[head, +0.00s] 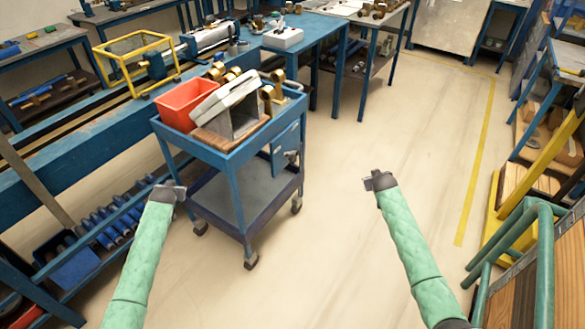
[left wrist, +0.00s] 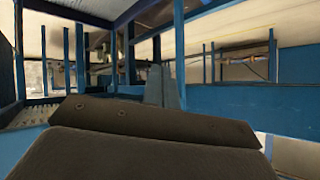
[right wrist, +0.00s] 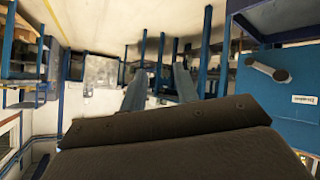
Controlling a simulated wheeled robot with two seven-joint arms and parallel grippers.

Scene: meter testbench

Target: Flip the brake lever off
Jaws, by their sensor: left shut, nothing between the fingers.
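A grey lever-like handle (right wrist: 268,70) sits on a blue side panel with a white label in the right wrist view. In the head view a small grey handle (head: 291,156) shows on the side panel of the blue cart (head: 238,158); I cannot tell for certain that it is the brake lever. My left gripper (head: 176,191) is shut and empty, in front of the cart's left side; its fingers (left wrist: 163,85) are together. My right gripper (head: 378,181) is open and empty over clear floor, right of the cart; its fingers (right wrist: 159,92) stand apart.
The cart carries a red bin (head: 185,104) and a tilted grey box (head: 235,105). A long blue bench (head: 85,148) runs behind it on the left. A green rail (head: 545,262) and wooden crates stand at right. The floor (head: 400,130) between is clear.

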